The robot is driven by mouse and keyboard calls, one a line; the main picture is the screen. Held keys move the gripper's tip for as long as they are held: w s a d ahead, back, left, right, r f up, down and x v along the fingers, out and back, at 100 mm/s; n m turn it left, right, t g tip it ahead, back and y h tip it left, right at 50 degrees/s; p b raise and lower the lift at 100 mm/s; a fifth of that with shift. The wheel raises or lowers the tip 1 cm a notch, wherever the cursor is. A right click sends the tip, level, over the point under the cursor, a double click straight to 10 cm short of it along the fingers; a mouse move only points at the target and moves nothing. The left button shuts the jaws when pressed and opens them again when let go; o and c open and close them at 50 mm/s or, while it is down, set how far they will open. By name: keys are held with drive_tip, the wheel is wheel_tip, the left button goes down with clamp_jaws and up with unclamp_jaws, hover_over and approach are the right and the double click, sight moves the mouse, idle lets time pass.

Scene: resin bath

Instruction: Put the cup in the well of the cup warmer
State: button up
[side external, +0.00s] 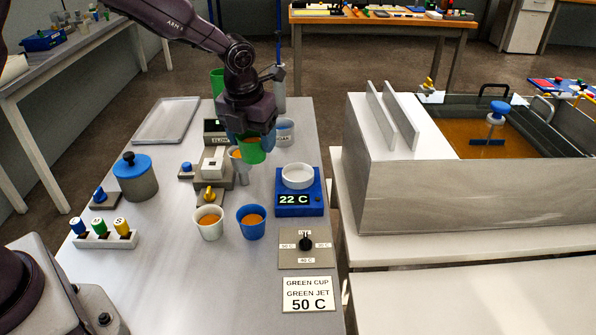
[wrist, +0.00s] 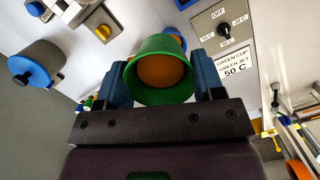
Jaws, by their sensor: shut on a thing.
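The green cup (side external: 254,156) is held between the blue fingers of my gripper (side external: 253,143), in the air above the table. In the wrist view the green cup (wrist: 135,80) shows orange liquid inside, with a finger of my gripper (wrist: 160,78) on each side. The cup warmer (side external: 296,211) is a blue box with a white round well (side external: 298,177) on top and a display reading 22 C. It stands to the right of and nearer than the held cup. The well looks empty.
A white cup (side external: 208,229) and a blue cup (side external: 251,229), both with orange contents, stand left of the warmer. A dial plate (side external: 306,258) and a card reading GREEN CUP, GREEN JET, 50 C (side external: 308,295) lie in front. A cup marked SOAK (side external: 285,127) stands behind.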

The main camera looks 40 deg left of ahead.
drive_tip(key=w+f, duration=0.3)
drive_tip(key=w, duration=0.1)
drive_tip(key=w+f, duration=0.3)
drive_tip(key=w, duration=0.1)
drive_tip(key=w+f, duration=0.3)
drive_tip(key=w, duration=0.1)
drive_tip(key=shift+w+a+f, duration=0.1)
drive_tip(key=shift+w, duration=0.2)
drive_tip(key=shift+w+f, duration=0.1)
drive_tip(key=shift+f, duration=1.55)
drive_tip(key=shift+f, duration=0.1)
drive_tip(key=o, duration=0.9)
drive_tip(key=r, duration=0.4)
drive_tip(key=s+r, duration=0.1)
drive_tip(key=r, duration=0.7)
drive_tip(key=shift+s+d+r, duration=0.1)
drive_tip(key=shift+s+d, duration=0.25)
